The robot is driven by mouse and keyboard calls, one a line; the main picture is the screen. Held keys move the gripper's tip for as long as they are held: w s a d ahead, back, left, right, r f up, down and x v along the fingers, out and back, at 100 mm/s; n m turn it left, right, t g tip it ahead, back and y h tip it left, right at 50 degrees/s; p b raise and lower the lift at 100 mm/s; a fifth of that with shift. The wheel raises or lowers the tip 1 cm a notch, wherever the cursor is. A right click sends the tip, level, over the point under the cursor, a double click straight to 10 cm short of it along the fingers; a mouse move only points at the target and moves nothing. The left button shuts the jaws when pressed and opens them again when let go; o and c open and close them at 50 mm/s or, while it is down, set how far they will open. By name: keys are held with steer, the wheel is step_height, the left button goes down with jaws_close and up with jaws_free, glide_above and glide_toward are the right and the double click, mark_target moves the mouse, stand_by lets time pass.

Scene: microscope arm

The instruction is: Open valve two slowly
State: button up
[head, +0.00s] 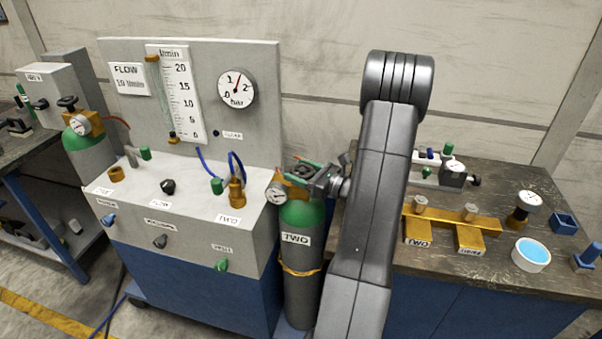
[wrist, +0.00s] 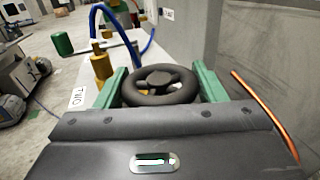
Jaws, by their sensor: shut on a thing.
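The gas cylinder labelled TWO (head: 303,222), grey with a green shoulder, stands upright between the panel cabinet and the right bench. A round gauge (head: 276,194) sits on its brass valve. My gripper (head: 303,172) is at the top of this cylinder. In the wrist view, the valve's black handwheel (wrist: 160,86) lies between my two green fingers, one on each side, and my gripper is shut on it. In the head view my gripper largely hides the handwheel. How far the wheel is turned cannot be told.
The panel's pressure gauge (head: 236,87) has a red needle near the top, and a flow tube (head: 176,95) stands left of it. Blue hoses (head: 236,165) rise close by on the cabinet. Another cylinder (head: 90,145) stands left. The right bench (head: 480,285) holds brass fittings and a dish.

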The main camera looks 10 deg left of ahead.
steer(key=shift+g, duration=0.3)
steer(key=o, duration=1)
steer(key=b+v, duration=0.2)
steer(key=v, duration=1.2)
steer(key=shift+w+a, duration=0.1)
steer(key=shift+a, duration=0.05)
steer(key=p+x, duration=0.2)
steer(key=x, duration=1.1)
steer(key=shift+a, duration=0.3)
